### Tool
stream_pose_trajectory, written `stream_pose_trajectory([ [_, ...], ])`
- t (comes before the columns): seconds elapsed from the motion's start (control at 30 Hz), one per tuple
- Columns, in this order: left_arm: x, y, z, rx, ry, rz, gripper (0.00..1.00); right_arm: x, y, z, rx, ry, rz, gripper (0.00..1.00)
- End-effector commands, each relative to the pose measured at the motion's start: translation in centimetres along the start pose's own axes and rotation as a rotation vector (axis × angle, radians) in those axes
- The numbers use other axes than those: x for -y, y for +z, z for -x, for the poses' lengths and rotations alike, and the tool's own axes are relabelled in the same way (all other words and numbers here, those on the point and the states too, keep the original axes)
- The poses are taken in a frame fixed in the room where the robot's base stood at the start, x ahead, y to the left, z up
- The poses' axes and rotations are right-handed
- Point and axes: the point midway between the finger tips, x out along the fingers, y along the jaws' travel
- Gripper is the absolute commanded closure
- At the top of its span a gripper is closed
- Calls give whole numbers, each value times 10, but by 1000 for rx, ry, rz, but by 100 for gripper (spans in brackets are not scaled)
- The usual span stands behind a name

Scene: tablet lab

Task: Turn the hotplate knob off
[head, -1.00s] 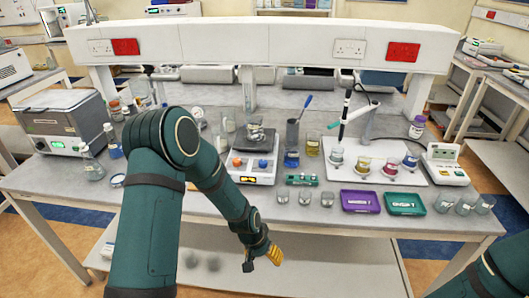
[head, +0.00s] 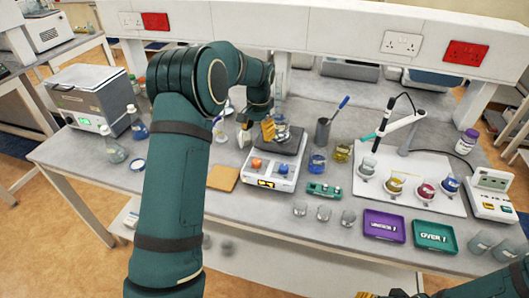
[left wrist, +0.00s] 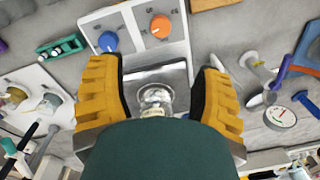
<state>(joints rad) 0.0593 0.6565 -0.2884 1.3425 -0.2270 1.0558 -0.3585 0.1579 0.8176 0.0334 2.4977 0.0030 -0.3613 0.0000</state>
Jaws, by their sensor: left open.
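The white hotplate (head: 270,180) stands on the bench, with an orange knob (head: 257,163), a blue knob (head: 283,168) and a lit display on its front. A glass vessel (head: 281,131) stands on its dark top plate. My left gripper (head: 268,129) is open over the back of the hotplate, beside the vessel. In the left wrist view, its yellow fingers (left wrist: 160,92) are spread on either side of the glass vessel (left wrist: 154,97). The orange knob (left wrist: 160,27) and blue knob (left wrist: 108,41) lie beyond the fingertips. My right gripper (head: 385,294) barely shows at the bottom edge.
A brown pad (head: 223,178) lies left. Purple (head: 384,226) and green trays (head: 435,235) lie front right.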

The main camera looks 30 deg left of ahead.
Motion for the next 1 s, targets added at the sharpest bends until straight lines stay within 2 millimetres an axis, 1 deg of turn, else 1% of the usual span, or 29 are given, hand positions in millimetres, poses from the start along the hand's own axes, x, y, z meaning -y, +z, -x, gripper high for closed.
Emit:
stream_pose_trajectory([
  [0.13, 0, 0, -10, 3, 0, 1, 35, 0, 0, 0, 1, 0, 0, 53],
  [0.23, 1, 1, -24, 4, 0, 1, 35, 0, 0, 0, 1, 0, 0, 53],
  [0.5, 0, 1, -77, 5, 1, 1, 35, 1, 0, 2, 0, 0, 0, 53],
  [0.7, 0, 1, -112, 3, 1, 1, 35, 1, 0, 3, 1, 0, 0, 53],
  [0.83, 0, 0, -127, 2, 0, 1, 35, 1, 0, 3, 1, 0, 0, 53],
  [1.0, 0, 0, -137, 0, 0, 1, 35, 1, 0, 4, 1, 0, 1, 53],
])
